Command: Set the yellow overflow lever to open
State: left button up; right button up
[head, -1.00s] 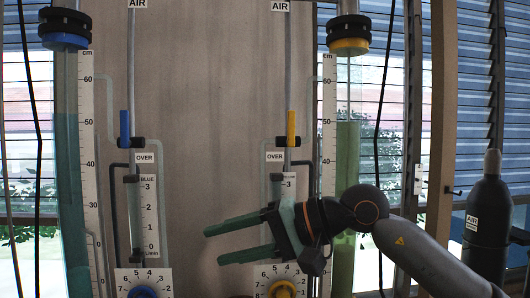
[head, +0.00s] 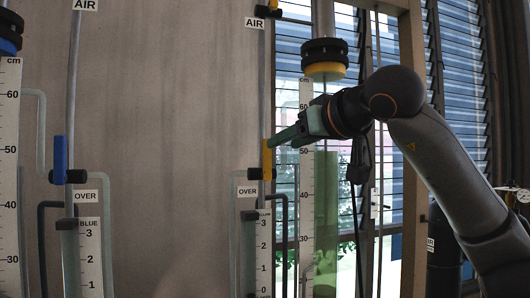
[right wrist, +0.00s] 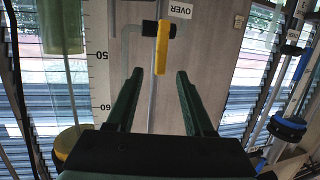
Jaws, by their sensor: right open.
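The yellow overflow lever (head: 267,157) stands upright along a thin vertical pipe on the panel, above its dark valve body (head: 259,174) and the right-hand OVER label (head: 248,191). My right gripper (head: 274,141) is open and empty, reaching in from the right at the lever's upper end. In the right wrist view the yellow lever (right wrist: 162,46) appears inverted, with its free end near the gap between the two fingertips (right wrist: 160,72). I cannot tell whether a finger touches it. My left gripper is not in view.
A blue lever (head: 60,158) stands upright on the left pipe. The panel between the two pipes is clear.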

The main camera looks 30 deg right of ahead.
aim_at(269, 150)
jog(key=x, duration=0.6)
jog(key=shift+w, duration=0.15)
jog(key=shift+w, duration=0.1)
jog(key=shift+w+f, duration=0.25)
jog(key=shift+w, duration=0.45)
jog(key=shift+c, duration=0.2)
grip_shut()
dwell(0.6)
